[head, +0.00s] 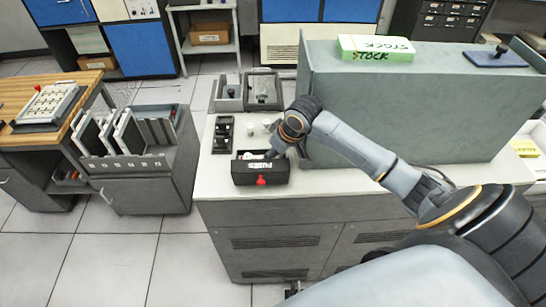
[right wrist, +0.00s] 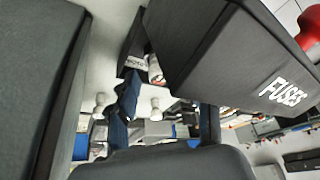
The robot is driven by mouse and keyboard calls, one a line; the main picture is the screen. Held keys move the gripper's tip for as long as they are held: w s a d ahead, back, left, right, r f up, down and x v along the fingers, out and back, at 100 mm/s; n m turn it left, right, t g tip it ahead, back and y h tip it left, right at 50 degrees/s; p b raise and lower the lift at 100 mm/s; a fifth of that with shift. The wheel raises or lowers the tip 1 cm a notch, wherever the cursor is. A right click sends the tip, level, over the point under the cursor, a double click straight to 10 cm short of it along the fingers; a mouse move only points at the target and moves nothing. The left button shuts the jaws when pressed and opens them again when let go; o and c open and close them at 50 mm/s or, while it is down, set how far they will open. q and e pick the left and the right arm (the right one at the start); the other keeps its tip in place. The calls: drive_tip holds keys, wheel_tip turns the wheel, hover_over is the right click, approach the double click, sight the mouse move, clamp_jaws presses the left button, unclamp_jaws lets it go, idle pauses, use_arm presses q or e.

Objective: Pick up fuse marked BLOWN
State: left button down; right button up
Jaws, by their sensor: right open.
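A black box labelled FUSES (head: 262,176) with a red knob on its front sits on the white counter; the box also fills the upper right of the right wrist view (right wrist: 225,45). Pale items show in its open top in the head view, too small to read. No BLOWN marking is readable in either view. My right gripper (right wrist: 167,112) is open, its fingers close to the box, with nothing seen held between them. In the head view the right hand reaches down at the box's right rear and hides part of its inside. My left gripper is not in view.
A tall grey-green cabinet (head: 420,110) stands right behind my right arm. A black switch strip (head: 222,135) and grey trays (head: 229,95) lie on the counter. A grey card bin (head: 140,180) stands to the left, across open floor.

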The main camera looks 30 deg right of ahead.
clamp_jaws()
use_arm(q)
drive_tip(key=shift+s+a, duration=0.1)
use_arm(e)
drive_tip(key=shift+r, duration=0.1)
